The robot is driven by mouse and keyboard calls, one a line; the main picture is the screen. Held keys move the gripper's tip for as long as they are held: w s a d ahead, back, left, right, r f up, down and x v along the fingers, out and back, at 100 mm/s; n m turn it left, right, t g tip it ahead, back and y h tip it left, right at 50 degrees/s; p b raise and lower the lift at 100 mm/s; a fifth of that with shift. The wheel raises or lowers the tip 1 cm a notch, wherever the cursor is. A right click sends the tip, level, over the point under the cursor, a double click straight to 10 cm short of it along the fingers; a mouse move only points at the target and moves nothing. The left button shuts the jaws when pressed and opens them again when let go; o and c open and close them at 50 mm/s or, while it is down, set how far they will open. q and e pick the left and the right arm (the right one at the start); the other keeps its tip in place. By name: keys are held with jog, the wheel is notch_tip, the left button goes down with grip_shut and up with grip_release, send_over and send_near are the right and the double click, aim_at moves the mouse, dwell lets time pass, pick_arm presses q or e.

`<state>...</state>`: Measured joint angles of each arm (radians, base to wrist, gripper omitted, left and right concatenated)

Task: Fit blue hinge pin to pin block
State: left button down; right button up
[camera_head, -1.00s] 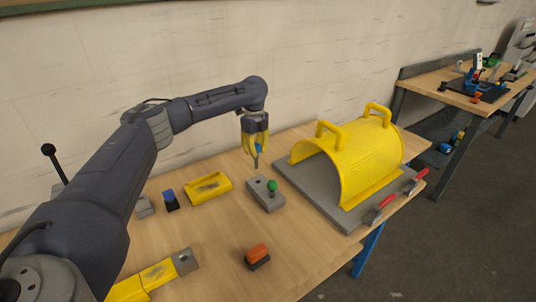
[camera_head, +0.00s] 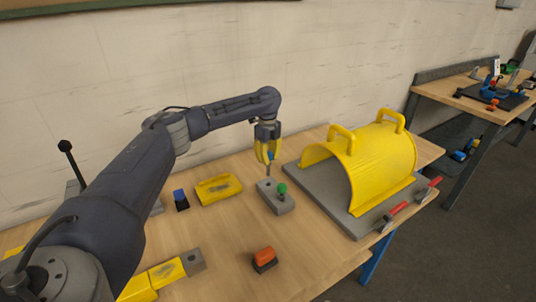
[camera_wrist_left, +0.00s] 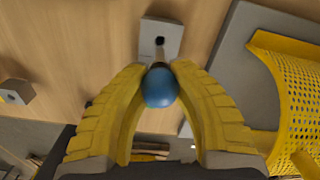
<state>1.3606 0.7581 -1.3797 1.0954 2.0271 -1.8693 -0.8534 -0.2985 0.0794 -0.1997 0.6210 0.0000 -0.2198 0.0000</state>
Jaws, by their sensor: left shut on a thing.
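My left gripper (camera_head: 268,158) is shut on the blue hinge pin, with the blue round head (camera_wrist_left: 160,88) between its yellow fingers in the left wrist view. The pin's shaft (camera_head: 267,170) points down over the left, far part of the grey pin block (camera_head: 272,204). The block also shows in the left wrist view (camera_wrist_left: 150,28), with a dark open hole beyond the shaft. Whether the pin's tip touches the block cannot be told. My right gripper is out of view.
A yellow tray (camera_head: 218,189) and a blue-topped black piece (camera_head: 181,200) lie left of the block. An orange-topped piece (camera_head: 264,259) lies in front. A yellow arched cover (camera_head: 372,160) on a grey plate stands right. Bare tabletop lies between them.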

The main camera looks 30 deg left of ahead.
aim_at(268, 151)
pick_arm(q)
jog(key=shift+f, duration=1.6)
jog(key=shift+f, duration=2.65)
dwell(0.9)
jog(key=c, duration=1.1)
grip_release()
jog(key=shift+c, duration=0.2)
notch_tip(268, 151, up, 12)
jog(key=shift+a, duration=0.1)
